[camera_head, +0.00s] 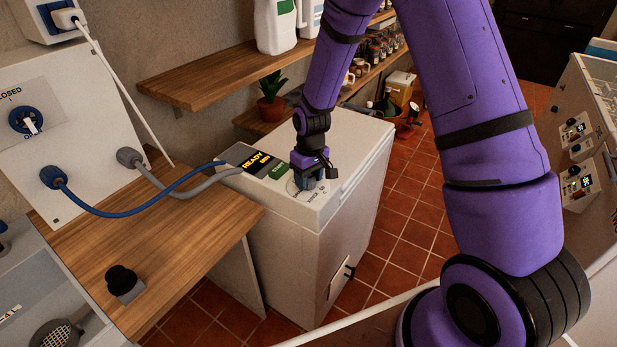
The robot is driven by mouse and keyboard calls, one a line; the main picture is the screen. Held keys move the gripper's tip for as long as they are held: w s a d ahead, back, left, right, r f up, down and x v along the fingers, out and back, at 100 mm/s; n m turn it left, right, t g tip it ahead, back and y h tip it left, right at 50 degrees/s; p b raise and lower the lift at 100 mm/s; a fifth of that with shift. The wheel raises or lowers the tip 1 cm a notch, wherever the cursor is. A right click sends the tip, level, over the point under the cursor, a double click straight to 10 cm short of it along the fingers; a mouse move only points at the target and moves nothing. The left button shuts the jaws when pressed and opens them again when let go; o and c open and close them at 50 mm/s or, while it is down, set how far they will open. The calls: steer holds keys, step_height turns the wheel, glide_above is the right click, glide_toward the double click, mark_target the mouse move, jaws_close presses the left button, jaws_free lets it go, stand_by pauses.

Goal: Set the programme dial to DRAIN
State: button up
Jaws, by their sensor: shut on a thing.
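The white machine (290,245) stands in the middle, with a control panel on its top. A display (255,161) there reads READY in yellow, and a green label or button (279,171) lies beside it. A pale round dial plate (297,193) is at the panel's right end; its markings are too small to read. My gripper (307,184) points down over this plate and is shut on the programme dial. The gripper hides most of the dial, so its setting cannot be told.
A wooden counter (150,235) at the left holds a dark knobbed block (122,281). A blue hose (130,212) and a grey hose (195,191) run to the machine. A wooden shelf (215,75) with white jugs is behind. A potted plant (271,100) stands near the machine's back.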

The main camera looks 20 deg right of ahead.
steer(key=m, duration=0.4)
steer(key=shift+m, duration=0.3)
steer(key=m, duration=0.3)
steer(key=shift+a+m, duration=0.1)
steer(key=shift+m, duration=0.2)
steer(key=m, duration=0.7)
steer(key=shift+t, duration=0.4)
steer(key=m, duration=0.8)
steer(key=shift+a+h, duration=0.1)
steer(key=shift+h, duration=0.2)
steer(key=m, duration=0.4)
steer(key=shift+m, duration=2.1)
